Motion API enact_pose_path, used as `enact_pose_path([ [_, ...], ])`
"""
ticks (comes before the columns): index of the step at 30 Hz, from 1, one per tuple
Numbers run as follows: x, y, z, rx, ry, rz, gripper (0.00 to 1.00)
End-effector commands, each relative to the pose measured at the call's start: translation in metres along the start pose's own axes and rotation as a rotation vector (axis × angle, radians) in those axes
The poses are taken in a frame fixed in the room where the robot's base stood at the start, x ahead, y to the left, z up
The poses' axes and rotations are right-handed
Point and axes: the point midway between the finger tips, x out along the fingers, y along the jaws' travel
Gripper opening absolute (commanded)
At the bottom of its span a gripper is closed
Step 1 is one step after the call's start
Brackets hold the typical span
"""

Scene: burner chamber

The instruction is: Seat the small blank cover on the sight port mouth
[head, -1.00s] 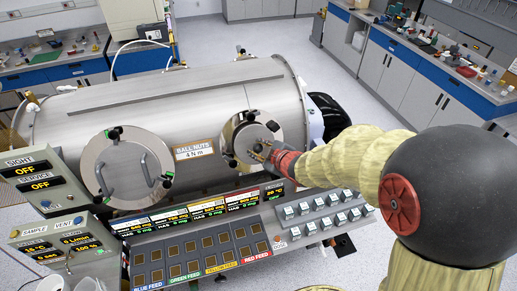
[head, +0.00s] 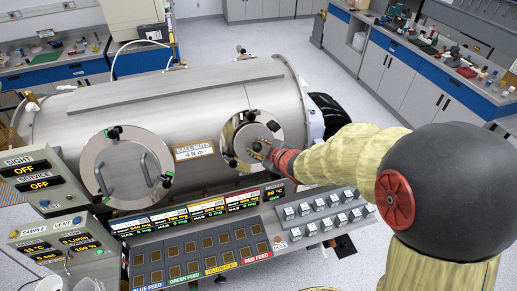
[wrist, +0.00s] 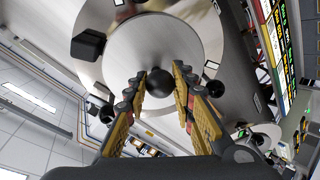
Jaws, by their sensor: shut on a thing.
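The small blank cover (wrist: 155,47) is a round grey metal disc with a black ball knob (wrist: 158,86) at its centre. My gripper (wrist: 160,88) is shut on this knob, one yellow-and-black finger on each side. In the head view my gripper (head: 260,149) is at the right-hand round port on the steel chamber. The cover (head: 252,136) lies in front of the sight port mouth, inside the port's metal ring (head: 228,146). The mouth is hidden behind the cover. I cannot tell whether the cover touches its seat or stands slightly off it.
Black clamps (wrist: 88,45) stand around the port's rim, close to the cover. A larger round door (head: 110,168) with two handles is on the left of the chamber (head: 70,115). A sloping control panel (head: 200,248) runs below the ports, under my arm.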

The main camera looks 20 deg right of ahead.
Motion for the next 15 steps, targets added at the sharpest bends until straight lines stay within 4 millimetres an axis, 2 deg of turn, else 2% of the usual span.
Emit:
enact_pose_path([
  [14,0.012,0.003,0.0,-0.001,0.003,0.003,0.0],
  [15,0.012,0.004,0.0,-0.001,0.002,0.003,0.27],
])
